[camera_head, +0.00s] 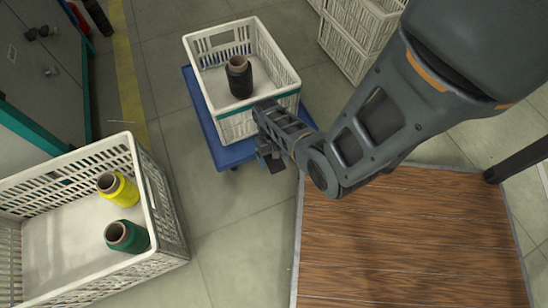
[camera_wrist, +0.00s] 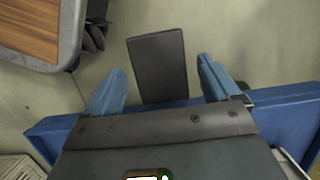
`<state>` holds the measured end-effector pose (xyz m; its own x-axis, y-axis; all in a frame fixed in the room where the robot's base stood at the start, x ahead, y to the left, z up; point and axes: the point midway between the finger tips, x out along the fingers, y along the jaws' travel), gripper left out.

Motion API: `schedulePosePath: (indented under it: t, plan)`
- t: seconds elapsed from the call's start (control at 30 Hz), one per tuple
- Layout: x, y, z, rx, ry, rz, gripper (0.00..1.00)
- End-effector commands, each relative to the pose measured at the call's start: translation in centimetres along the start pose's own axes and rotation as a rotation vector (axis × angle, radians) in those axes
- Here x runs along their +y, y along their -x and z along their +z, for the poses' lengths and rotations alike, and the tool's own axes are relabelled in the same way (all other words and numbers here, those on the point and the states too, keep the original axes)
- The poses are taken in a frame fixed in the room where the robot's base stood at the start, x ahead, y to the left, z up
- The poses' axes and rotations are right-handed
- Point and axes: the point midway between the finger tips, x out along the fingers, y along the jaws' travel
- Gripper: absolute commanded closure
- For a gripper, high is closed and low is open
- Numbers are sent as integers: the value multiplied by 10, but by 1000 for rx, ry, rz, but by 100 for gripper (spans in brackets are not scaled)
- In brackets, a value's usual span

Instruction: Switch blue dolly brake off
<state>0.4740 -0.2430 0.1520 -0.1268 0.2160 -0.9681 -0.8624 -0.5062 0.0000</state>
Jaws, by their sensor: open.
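The blue dolly (camera_head: 204,122) stands on the floor and carries a white crate. My gripper (camera_head: 268,160) is at the dolly's near edge, just below the crate's right corner. In the wrist view, the blue fingers of my gripper (camera_wrist: 160,85) are open, with a dark grey flat plate (camera_wrist: 158,65) between them in the picture. The plate sticks out past the edge of the blue dolly (camera_wrist: 285,125) and looks like the brake pedal. Whether a finger touches it, I cannot tell. The brake's position is not clear.
The white crate (camera_head: 246,112) on the dolly holds a black bobbin (camera_head: 239,78). A larger crate (camera_head: 165,215) at lower left holds a yellow bobbin (camera_head: 118,189) and a green bobbin (camera_head: 127,237). A wooden-topped surface (camera_head: 400,245) lies below my arm. More crates (camera_head: 358,35) stand behind.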

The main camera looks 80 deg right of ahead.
Motion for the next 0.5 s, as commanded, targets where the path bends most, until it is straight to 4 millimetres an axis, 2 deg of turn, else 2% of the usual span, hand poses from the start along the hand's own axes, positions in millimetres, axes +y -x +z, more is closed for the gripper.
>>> schedulePosePath:
  t: [0.1,0.3,0.5]
  plan:
    - [0,23,0,3,0,0,11]
    - [0,55,1,2,0,0,11]
    - [0,71,0,0,0,0,11]
